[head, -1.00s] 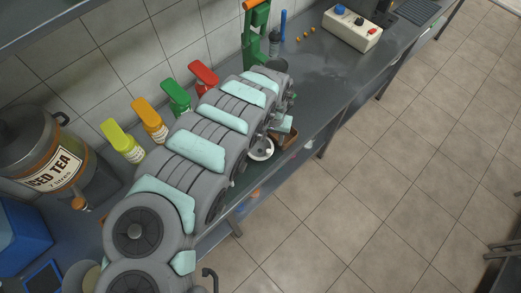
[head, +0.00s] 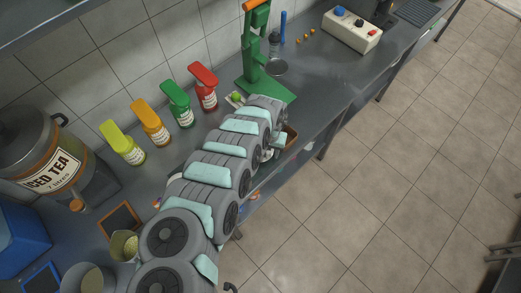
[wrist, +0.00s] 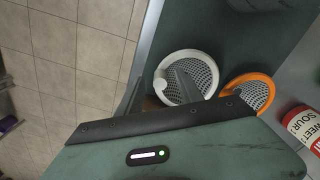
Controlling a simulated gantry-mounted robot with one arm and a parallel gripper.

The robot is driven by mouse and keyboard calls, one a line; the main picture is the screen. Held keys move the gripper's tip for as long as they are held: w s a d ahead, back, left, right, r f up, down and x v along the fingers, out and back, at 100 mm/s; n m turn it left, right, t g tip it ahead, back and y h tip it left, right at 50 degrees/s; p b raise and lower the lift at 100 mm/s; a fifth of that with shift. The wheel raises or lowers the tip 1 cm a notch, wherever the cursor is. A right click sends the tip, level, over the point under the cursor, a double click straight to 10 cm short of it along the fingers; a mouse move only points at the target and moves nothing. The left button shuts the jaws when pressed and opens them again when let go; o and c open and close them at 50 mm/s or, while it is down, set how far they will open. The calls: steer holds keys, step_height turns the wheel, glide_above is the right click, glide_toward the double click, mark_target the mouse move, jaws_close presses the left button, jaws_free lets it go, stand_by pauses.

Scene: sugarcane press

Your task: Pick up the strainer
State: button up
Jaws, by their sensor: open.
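In the wrist view a strainer with a white rim and grey mesh (wrist: 207,70) lies on the counter just beyond my gripper. A second strainer with an orange rim (wrist: 262,82) lies to its right. My gripper (wrist: 160,74) is open and empty, its two dark fingers pointing toward the white strainer. One finger overlaps the white strainer's mesh in the picture, and I cannot tell whether it touches. In the head view my arm covers most of this spot, and my fingers and the strainers cannot be made out clearly.
The counter's front edge (wrist: 151,30) runs close beside the white strainer. In the head view a green press (head: 258,75) stands behind my arm, with several sauce bottles (head: 178,105) along the wall.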

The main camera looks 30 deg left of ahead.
steer(key=shift+f, duration=0.75)
steer(key=shift+c, duration=0.2)
jaws_close()
